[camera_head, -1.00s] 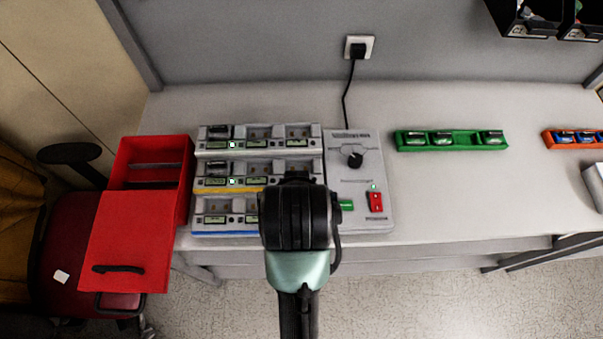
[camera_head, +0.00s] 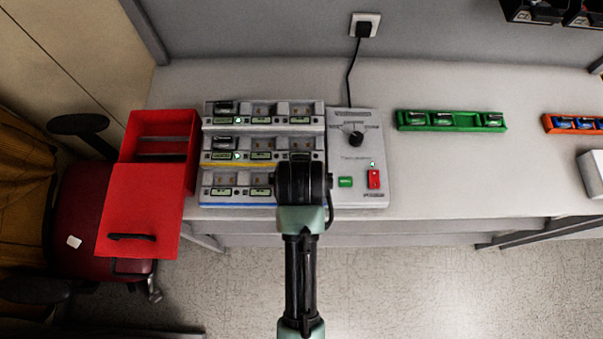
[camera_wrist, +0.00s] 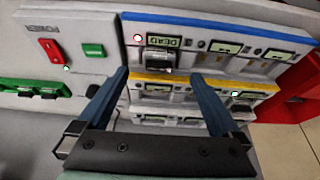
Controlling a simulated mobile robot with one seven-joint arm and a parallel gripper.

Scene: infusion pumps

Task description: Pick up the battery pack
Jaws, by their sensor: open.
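A dark battery pack (camera_wrist: 160,59) sits in a bay of the blue-striped row, beside a lit display reading DEAD and a red light, in the wrist view. My gripper (camera_wrist: 160,76) is open and empty, its two fingers pointing at the charger on either side of that bay's line; contact cannot be told. In the head view my wrist hides this bay and my fingertips. Other battery packs sit in the left bays of the top row (camera_head: 223,107) and the yellow-striped middle row (camera_head: 223,143), with green lights beside them.
The charger's control panel (camera_head: 357,150) has a knob, a green button (camera_head: 345,182) and a red switch (camera_head: 374,178). A green tray (camera_head: 451,128) and an orange tray (camera_head: 574,131) hold several packs. An open red box (camera_head: 150,190) stands left.

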